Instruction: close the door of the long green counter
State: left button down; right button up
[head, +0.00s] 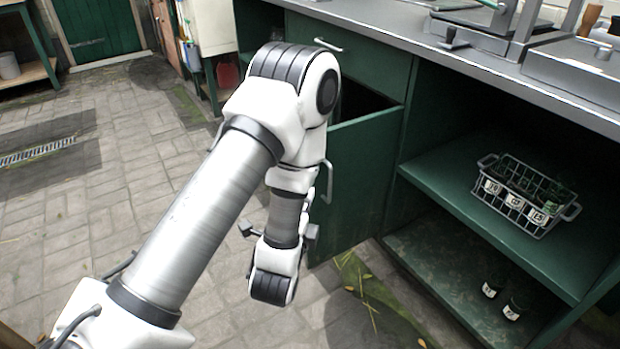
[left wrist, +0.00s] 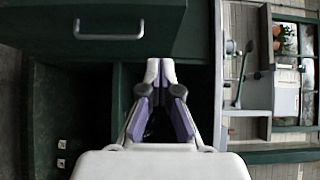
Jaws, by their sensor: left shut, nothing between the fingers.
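The long green counter (head: 380,75) runs along the right side of the head view. Its green door (head: 360,180) stands open, swung out from the counter front, with a dark gap above it. The door's metal handle (head: 326,182) shows at its left edge. In the left wrist view, which is turned sideways, the door (left wrist: 40,28) and its handle (left wrist: 110,36) fill the upper left. My left gripper (left wrist: 160,68) is shut and empty, its tips beside the door's edge; contact is unclear. In the head view my arm hides its fingers. My right gripper is not in view.
A wire basket (head: 525,195) with labelled pots stands on the counter's open shelf, and two small pots (head: 503,298) sit below. A closed drawer (head: 345,55) is above the door. Paved floor (head: 110,200) is free at left.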

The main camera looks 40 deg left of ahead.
pick_arm(q)
jog(key=s+a+b+x, duration=0.1)
jog(key=a+b+x, duration=0.1)
jog(key=b+x, duration=0.9)
jog(key=shift+w+a, duration=0.6)
jog(key=shift+w, duration=0.1)
jog(key=shift+a, duration=0.15)
